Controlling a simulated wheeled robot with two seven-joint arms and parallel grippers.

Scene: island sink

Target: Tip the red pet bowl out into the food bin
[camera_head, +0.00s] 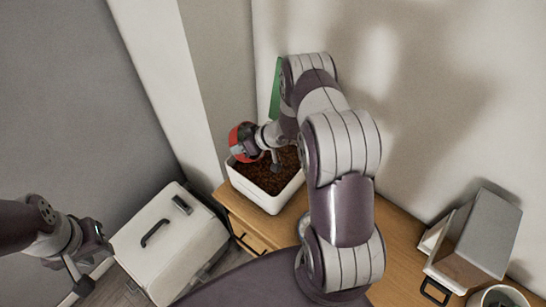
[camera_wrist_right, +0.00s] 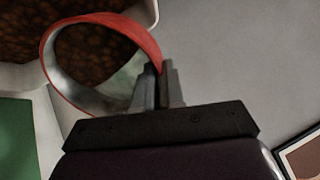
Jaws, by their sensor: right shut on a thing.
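The red pet bowl (camera_head: 237,141) is tipped steeply on its side above the back left of the food bin (camera_head: 268,203). The bin is a white open box with brown food inside. My right gripper (camera_head: 266,139) is shut on the bowl's rim. The wrist view shows the red bowl (camera_wrist_right: 97,22) with its edge between the fingers (camera_wrist_right: 160,88), and brown food beyond in the bin (camera_wrist_right: 20,76). Whether food remains in the bowl I cannot tell. My left gripper (camera_head: 93,264) is open and empty, away at the lower left.
The bin stands on a wooden cabinet (camera_head: 396,242) against the wall. A green panel (camera_head: 275,88) stands behind it. A white lidded box (camera_head: 170,243) with a black handle is on the floor at left. A grey metal container (camera_head: 480,231) stands at right.

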